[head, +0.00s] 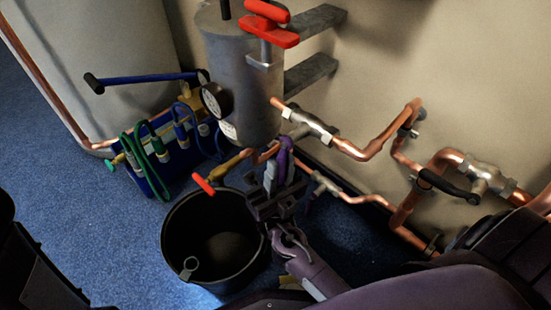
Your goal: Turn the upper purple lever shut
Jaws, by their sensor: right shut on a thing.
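The upper purple lever (286,150) is in the head view, on the copper pipework just below the grey metal tank. Its upper end shows above my right gripper (277,178), which comes up from below. The right gripper is shut on the lever, and its fingers and palm hide the lower part. The lever's exact angle is hard to tell. A second purple piece shows dimly to the right of the gripper, mostly hidden. My left gripper is not in view.
A black bucket (176,222) stands left of my right gripper. The tank (240,65) carries a red handle (268,35). A small red lever (203,184) sits above the bucket. A blue tool caddy (150,182) stands left. Copper pipes (365,150) and a black-handled valve (448,187) lie right.

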